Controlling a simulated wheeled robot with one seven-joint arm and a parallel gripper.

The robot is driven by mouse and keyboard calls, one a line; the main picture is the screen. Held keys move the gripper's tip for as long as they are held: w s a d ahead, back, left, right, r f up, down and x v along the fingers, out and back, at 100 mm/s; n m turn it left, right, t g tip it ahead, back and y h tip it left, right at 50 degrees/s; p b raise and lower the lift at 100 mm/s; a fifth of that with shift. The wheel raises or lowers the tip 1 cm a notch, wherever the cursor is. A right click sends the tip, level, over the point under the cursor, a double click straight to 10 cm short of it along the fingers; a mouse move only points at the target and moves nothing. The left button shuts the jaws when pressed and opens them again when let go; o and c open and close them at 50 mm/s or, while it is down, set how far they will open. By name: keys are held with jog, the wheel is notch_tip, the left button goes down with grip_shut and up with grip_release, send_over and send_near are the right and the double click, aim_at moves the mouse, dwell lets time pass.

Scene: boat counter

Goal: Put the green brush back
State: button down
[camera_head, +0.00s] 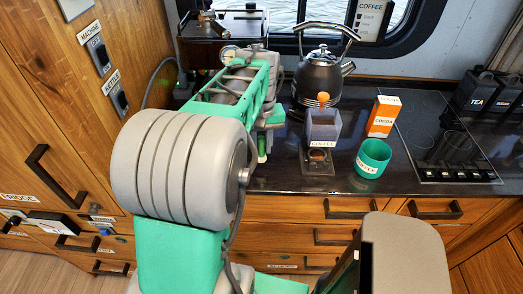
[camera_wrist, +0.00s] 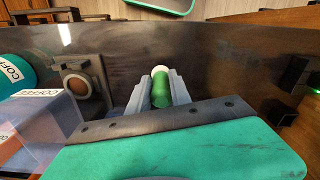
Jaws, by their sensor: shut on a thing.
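The green brush (camera_wrist: 161,92), with a pale round end, is between the two grey fingers of my gripper (camera_wrist: 155,92) in the wrist view. The gripper is shut on it. In the head view a green piece with a pale end, likely the brush (camera_head: 262,150), hangs below my gripper (camera_head: 263,138) over the dark counter. My arm hides much of the area around it. I cannot tell whether the brush touches the counter.
Right of my gripper stand a coffee container (camera_head: 322,127), a small dark stand with a brown disc (camera_head: 317,160), a teal cup (camera_head: 373,158), a cocoa box (camera_head: 384,116) and a kettle (camera_head: 320,75). An espresso machine (camera_head: 222,28) is behind. The counter's front edge is close.

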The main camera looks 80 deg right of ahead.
aim_at(262, 153)
jog(key=shift+d+f, duration=0.2)
jog(key=shift+f, duration=1.7)
jog(key=c, duration=1.2)
grip_release()
jog(key=shift+r, duration=0.1)
